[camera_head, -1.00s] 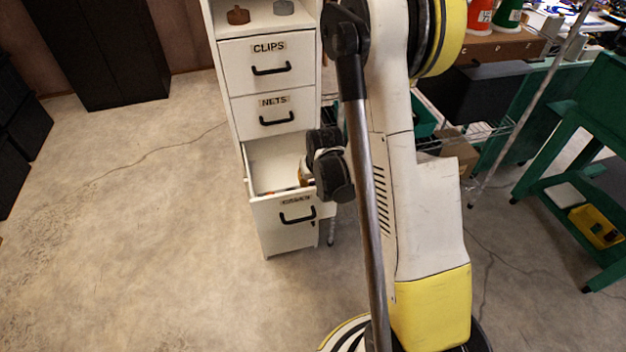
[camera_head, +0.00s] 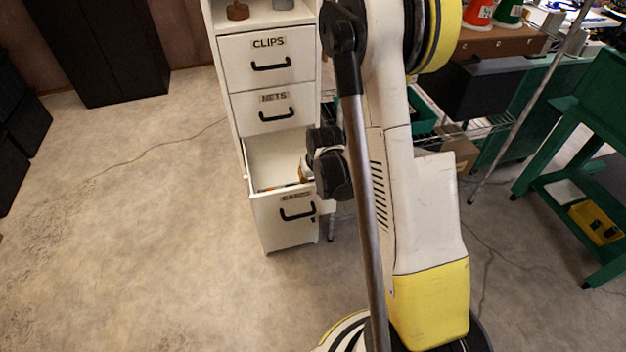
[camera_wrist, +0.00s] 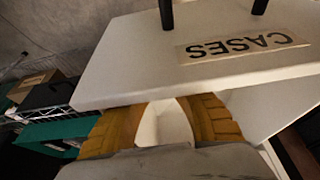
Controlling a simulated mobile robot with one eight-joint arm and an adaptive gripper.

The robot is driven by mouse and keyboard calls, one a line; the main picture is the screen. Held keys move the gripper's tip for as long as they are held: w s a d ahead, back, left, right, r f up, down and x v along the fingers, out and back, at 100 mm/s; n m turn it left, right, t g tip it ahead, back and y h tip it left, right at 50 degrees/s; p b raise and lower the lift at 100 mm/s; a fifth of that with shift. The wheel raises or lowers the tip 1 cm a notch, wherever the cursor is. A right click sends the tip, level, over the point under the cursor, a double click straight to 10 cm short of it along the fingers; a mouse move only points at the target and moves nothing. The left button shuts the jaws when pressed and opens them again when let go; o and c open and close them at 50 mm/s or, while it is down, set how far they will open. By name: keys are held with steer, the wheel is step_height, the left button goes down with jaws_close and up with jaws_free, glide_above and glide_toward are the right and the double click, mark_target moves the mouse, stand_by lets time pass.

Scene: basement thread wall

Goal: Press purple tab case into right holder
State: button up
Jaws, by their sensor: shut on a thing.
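My gripper (camera_wrist: 163,118) shows in the wrist view as two tan, ribbed fingers, their tips partly hidden behind the white front of the drawer labelled CASES (camera_wrist: 130,62). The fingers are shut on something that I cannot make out. In the head view the CASES drawer (camera_head: 272,232) is pulled open, and my gripper (camera_head: 303,173) is low at its right side, mostly hidden by my wrist. Small orange and dark bits lie in the drawer, too small to identify. I cannot make out a purple tab case or a right holder.
Closed CLIPS (camera_head: 268,67) and NETS (camera_head: 275,117) drawers are above the open one. A wire shelf (camera_head: 485,128) and a green bench (camera_head: 560,130) stand to the right. The floor (camera_head: 130,240) to the left is clear. Black cabinets stand at the far left.

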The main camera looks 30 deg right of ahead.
steer(key=o, duration=0.8)
steer(key=v, duration=1.2)
steer(key=s+a+r+n+t, duration=0.1)
steer(key=s+a+r, duration=0.3)
steer(key=s+a+r+n+t, duration=0.1)
steer(key=s+a+r, duration=0.3)
steer(key=a+r, duration=0.1)
steer(key=s+a+r+n+t+y, duration=0.1)
steer(key=s+a+r, duration=0.4)
steer(key=shift+s+a+r, duration=0.1)
steer(key=shift+r, duration=0.15)
